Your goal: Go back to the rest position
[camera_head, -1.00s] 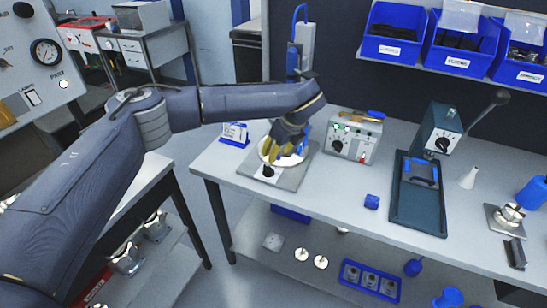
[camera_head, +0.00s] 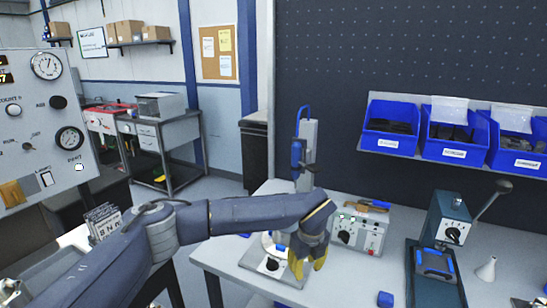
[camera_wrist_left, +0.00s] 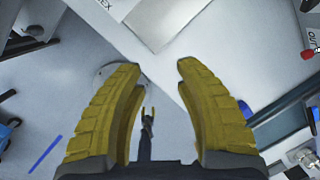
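My left gripper (camera_head: 309,262) hangs in front of the base of the blue-handled press on the workbench in the head view. Its yellow fingers (camera_wrist_left: 160,75) are spread apart with nothing between them in the left wrist view. Below them that view shows pale surfaces and a bench edge. My left arm (camera_head: 240,216) reaches in from the lower left. My right gripper is not in either view.
The press (camera_head: 303,160) stands close behind my gripper. Blue bins (camera_head: 390,128) hang above. A gauge panel (camera_head: 45,130) stands at left.

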